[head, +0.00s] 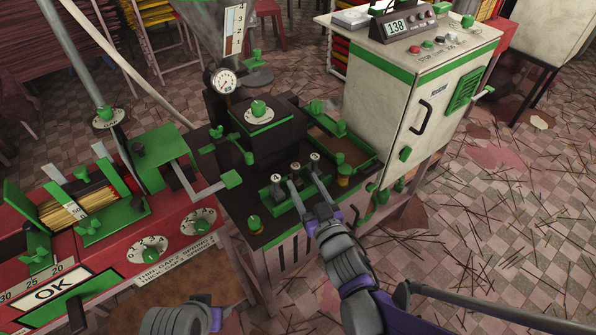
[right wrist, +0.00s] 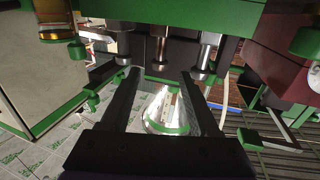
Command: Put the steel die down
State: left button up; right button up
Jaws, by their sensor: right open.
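Three steel dies stand upright in a row in a green rack (head: 287,205) on the front of the dark extruder bench: a left die (head: 276,179), a middle die (head: 295,167) and a right die (head: 315,157). My right gripper (head: 304,182) is open at the rack, its fingers reaching toward the dies. In the right wrist view, where the scene looks upside down, the middle die (right wrist: 160,46) lies in line with the gap between the fingers (right wrist: 160,72). Contact with it is not visible. My left gripper is not in view; only part of that arm shows.
A black extruder block (head: 268,128) with a pressure gauge (head: 224,81) stands behind the rack. A cream control cabinet (head: 390,105) stands close on the right. A red cutting machine (head: 150,240) with dials is on the left. The floor at right has scattered incense sticks.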

jog(key=s+d+f+m+g+h, duration=0.2)
jog(key=s+d+h, duration=0.1)
jog(key=s+d, duration=0.25)
jog(key=s+d+f+m+g+h, duration=0.2)
jog(key=s+d+f+h, duration=0.15)
jog(key=d, duration=0.35)
jog(key=s+d+f+g, duration=0.1)
jog(key=s+g, duration=0.3)
jog(key=s, duration=0.4)
jog(key=s+d+f+g, duration=0.2)
jog(key=s+f+g, duration=0.2)
jog(key=s, duration=0.4)
jog(key=shift+s, duration=0.15)
